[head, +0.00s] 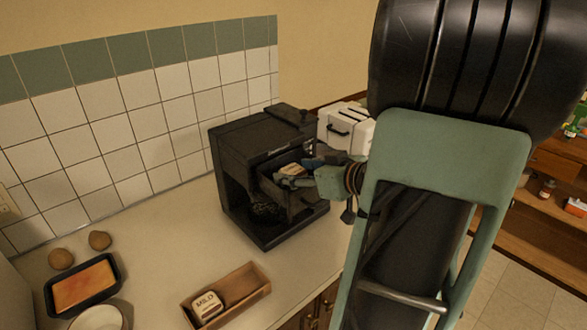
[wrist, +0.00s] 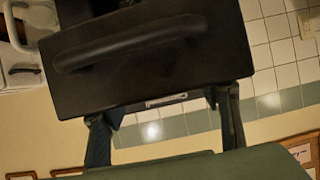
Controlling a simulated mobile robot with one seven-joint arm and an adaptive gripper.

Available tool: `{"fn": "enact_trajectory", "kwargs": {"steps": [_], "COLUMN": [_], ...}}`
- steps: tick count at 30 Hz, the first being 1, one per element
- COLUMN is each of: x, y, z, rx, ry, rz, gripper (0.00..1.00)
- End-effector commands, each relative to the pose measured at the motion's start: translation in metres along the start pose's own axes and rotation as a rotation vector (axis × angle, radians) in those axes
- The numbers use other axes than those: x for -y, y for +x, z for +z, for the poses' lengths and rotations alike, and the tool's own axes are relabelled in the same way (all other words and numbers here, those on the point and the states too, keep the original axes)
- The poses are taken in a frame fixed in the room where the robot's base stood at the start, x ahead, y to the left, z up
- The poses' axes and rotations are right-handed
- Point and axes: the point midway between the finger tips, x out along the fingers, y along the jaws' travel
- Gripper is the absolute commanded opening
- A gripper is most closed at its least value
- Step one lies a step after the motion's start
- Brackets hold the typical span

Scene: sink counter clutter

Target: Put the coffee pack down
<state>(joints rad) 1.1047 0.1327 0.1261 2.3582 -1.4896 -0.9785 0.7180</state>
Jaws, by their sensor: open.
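No pack is clear between the fingers there. Another pack, cream and labelled "MILD" (head: 207,302), lies in a wooden tray (head: 244,293) on the counter.
A white appliance with a black handle (head: 345,128) stands behind the cabinet. A dark round object (head: 267,211) sits in its lower bay. A loaf pan (head: 58,294), two brown round items (head: 100,240) and a bowl (head: 97,318) are at left. Counter between is clear.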

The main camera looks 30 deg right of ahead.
Motion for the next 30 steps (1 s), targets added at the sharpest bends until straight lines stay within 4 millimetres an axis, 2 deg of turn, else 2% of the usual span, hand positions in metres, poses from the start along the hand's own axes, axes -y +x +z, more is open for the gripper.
{"fn": "enact_trajectory", "kwargs": {"steps": [1,6,12,18,30], "x": [-0.004,-0.004,-0.004,-0.003,-0.003], "y": [-0.017,-0.056,-0.087,-0.098,-0.098], "z": [-0.001,-0.003,-0.003,-0.003,-0.004], "rx": [0.000,-0.004,-0.006,-0.006,-0.007], "ry": [0.001,0.001,0.000,0.001,0.001], "rz": [0.014,0.014,0.012,0.010,0.010], "gripper": [0.59,0.59,0.59,0.59,0.59]}}
